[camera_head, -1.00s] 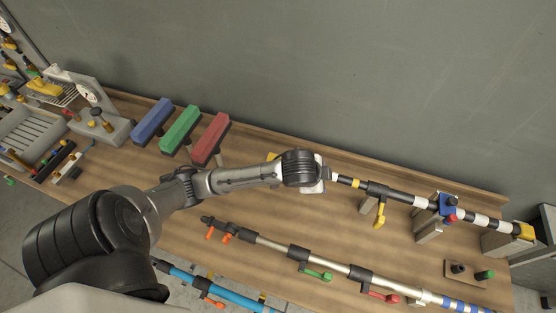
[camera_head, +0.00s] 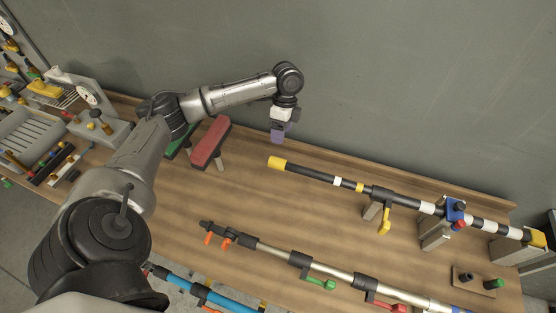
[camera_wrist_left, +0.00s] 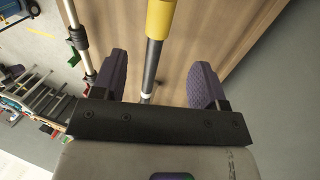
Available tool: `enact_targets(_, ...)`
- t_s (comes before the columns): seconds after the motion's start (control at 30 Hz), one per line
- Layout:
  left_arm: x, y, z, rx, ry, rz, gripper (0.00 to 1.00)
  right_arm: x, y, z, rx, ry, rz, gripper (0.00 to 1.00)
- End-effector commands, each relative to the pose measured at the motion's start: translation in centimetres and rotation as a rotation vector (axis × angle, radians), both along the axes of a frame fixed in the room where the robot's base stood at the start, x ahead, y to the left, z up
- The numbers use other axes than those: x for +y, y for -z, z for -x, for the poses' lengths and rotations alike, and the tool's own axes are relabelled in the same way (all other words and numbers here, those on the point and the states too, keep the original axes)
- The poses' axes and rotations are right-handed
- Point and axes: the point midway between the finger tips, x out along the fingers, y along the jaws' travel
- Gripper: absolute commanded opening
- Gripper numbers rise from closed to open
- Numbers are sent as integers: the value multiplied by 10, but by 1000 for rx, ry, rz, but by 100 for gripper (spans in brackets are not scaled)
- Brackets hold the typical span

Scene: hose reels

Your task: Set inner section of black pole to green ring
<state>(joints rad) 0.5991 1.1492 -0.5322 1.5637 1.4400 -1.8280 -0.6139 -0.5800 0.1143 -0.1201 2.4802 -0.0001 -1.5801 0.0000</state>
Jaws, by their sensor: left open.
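The black pole (camera_head: 312,174) lies across the back right of the table. It has a yellow left end (camera_head: 277,163), white and yellow bands, a black clamp with a yellow lever (camera_head: 384,222) and a blue fitting (camera_head: 456,211) further right. I can make out no green ring on it. My left gripper (camera_head: 280,135) is open and empty, raised near the pole's yellow end and apart from it. My right gripper is out of view.
A silver pole (camera_head: 275,251) with green and red levers and a blue pole (camera_head: 228,299) lie in front. Red (camera_head: 210,142) and green (camera_head: 178,148) blocks stand at left, partly behind my arm. A wall (camera_head: 400,80) closes the back.

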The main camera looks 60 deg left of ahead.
Motion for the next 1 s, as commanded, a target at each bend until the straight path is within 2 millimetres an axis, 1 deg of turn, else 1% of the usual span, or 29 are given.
enact_targets(0.03,-2,10,3,6,1,0,67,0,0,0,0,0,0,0)
enact_targets(0.2,-7,42,9,4,0,-2,67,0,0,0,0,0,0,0)
enact_targets(0.5,-16,88,19,2,0,-2,67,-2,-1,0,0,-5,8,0)
enact_targets(0.7,-19,106,22,1,0,-2,67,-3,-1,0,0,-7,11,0)
enact_targets(0.83,-19,111,23,-1,0,-4,67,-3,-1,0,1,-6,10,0)
enact_targets(1.0,-20,113,23,-1,0,-4,67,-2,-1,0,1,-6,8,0)
